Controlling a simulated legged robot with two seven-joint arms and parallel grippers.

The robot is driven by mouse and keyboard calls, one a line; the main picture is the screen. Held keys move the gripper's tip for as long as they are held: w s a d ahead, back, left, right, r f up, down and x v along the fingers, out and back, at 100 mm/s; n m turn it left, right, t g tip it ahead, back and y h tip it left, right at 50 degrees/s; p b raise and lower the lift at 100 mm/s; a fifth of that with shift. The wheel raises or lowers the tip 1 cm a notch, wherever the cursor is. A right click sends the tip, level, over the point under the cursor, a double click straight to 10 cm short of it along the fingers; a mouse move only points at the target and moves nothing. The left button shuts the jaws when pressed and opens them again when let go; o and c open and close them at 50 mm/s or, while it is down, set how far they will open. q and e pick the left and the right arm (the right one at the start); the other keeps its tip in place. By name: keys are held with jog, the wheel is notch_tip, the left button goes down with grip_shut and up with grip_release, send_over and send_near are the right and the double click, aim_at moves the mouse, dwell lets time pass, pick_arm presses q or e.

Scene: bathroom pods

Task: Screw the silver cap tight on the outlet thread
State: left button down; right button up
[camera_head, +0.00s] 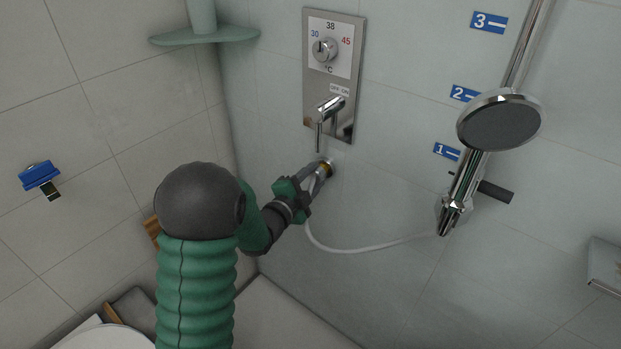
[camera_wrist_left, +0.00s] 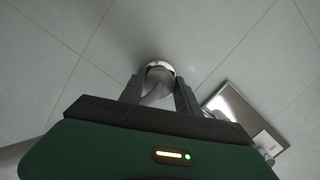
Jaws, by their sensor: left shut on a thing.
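My left gripper (camera_head: 304,189) reaches the wall below the mixer panel and is shut on the silver cap (camera_head: 320,178). In the left wrist view, the left gripper (camera_wrist_left: 160,85) has its two fingers on either side of the silver cap (camera_wrist_left: 160,67). A brass-coloured ring of the outlet thread (camera_head: 327,167) shows between the cap and the wall. How far the cap sits on the thread cannot be told. A white hose (camera_head: 350,250) hangs from near the gripper to the hand shower holder. My right gripper is not in view.
The mixer panel (camera_head: 346,90) with its lever (camera_head: 328,108) is just above the outlet. A hand shower (camera_head: 498,122) hangs on a rail to the right. A green corner shelf (camera_head: 205,35) is at upper left, and a toilet (camera_head: 103,338) at lower left.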

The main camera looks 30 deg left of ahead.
pick_arm(q)
jog(key=shift+f+m+b, duration=0.2)
jog(key=shift+m+b, duration=0.1)
jog(key=shift+b, duration=0.05)
jog(key=shift+r, duration=0.1)
jog(key=shift+m+b, duration=0.6)
jog(key=shift+b, duration=0.15)
jog(key=shift+m+t+b, duration=0.3)
jog(key=shift+m+b, duration=0.7)
jog(key=shift+b, duration=0.45)
